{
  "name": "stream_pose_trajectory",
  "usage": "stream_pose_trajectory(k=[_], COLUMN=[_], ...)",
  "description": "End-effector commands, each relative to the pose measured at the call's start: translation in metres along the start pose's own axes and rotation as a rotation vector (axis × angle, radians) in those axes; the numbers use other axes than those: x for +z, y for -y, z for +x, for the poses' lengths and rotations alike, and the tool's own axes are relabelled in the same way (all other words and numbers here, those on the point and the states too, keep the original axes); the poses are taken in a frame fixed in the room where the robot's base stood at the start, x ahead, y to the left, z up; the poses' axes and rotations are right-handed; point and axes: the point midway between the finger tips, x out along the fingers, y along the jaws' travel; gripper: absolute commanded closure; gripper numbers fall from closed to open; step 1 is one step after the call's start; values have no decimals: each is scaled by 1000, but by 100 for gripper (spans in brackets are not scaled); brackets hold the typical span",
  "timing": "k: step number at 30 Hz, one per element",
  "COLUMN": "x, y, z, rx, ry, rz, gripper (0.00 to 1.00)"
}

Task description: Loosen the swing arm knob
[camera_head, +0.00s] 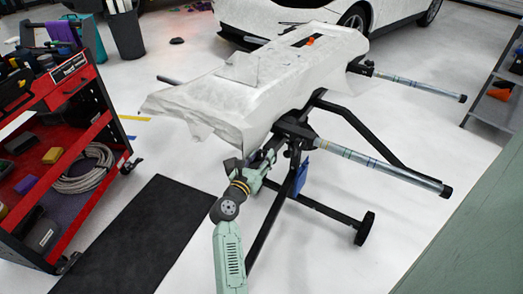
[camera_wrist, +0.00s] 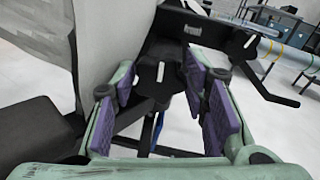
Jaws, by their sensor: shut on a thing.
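The swing arm knob (camera_wrist: 160,78) is a black part with a white line on top. In the head view my gripper (camera_head: 268,160) reaches in at the near corner of the covered stand, beside the black bracket (camera_head: 294,127). The knob is too small and hidden there to make out. A swing arm (camera_head: 375,164), a grey tube with a black end cap, extends right from that bracket.
Black stand legs (camera_head: 270,215) lie below and right. A red tool cart (camera_head: 85,95) stands left, a black mat (camera_head: 140,235) on the floor. A white car (camera_head: 300,12) is behind.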

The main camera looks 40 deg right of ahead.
Motion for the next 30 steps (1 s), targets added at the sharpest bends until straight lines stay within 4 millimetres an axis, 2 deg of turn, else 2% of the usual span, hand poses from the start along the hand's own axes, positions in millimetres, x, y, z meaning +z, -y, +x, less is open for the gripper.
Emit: stream_pose_trajectory(k=[1,15,30], x=[8,5,1], y=[0,-2,-3], z=[-1,0,0], rx=[3,3,1], ry=[-7,-41,-51], rz=[-39,-369,-477], gripper=[87,87,87])
